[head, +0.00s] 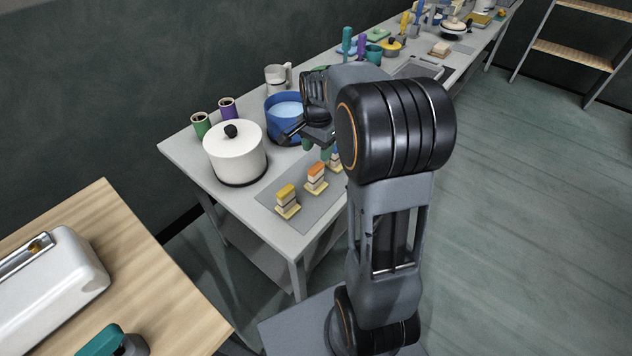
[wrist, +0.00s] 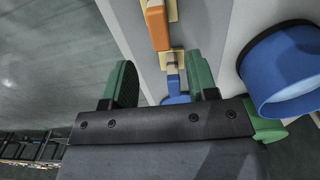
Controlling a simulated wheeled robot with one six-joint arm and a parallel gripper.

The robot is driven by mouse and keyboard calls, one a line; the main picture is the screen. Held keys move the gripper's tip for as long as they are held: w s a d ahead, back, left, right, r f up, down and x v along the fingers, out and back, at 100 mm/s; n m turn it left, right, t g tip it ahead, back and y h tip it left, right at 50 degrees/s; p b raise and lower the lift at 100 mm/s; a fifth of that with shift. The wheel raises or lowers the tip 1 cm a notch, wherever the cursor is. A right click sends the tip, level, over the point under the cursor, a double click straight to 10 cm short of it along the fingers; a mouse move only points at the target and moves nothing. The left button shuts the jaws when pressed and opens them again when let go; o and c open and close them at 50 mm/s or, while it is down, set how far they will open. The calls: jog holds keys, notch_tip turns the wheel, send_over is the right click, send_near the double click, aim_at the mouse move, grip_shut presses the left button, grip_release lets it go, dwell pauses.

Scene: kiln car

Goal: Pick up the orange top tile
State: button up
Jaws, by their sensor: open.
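The orange top tile (head: 316,169) lies on a small stack with pale and yellow layers, the middle of three stacks on a grey mat (head: 271,203). It also shows in the wrist view (wrist: 157,28), at the top, beyond the fingertips. My gripper (head: 318,147) is open and empty, with green finger pads, and is partly hidden by my arm in the head view. In the wrist view my gripper (wrist: 160,78) has the blue-topped stack (wrist: 174,84) showing between its fingers, not the orange tile. How high the fingers are above the stacks I cannot tell.
A yellow-topped stack (head: 286,192) stands nearer the front left. A white lidded pot (head: 235,158) and a blue pot (head: 278,127) stand behind the mat. Green (head: 201,124) and purple (head: 228,108) spools and a grey mug (head: 275,78) are at the back. The mat's front edge is clear.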

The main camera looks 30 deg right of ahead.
aim_at(316, 166)
jog(key=shift+s+a+f, duration=0.1)
jog(key=shift+a+f, duration=0.05)
jog(key=shift+f, duration=2.15)
jog(key=shift+s+a+f, duration=0.1)
jog(key=shift+f, duration=2.2)
grip_shut()
jog(key=shift+w+r, duration=0.1)
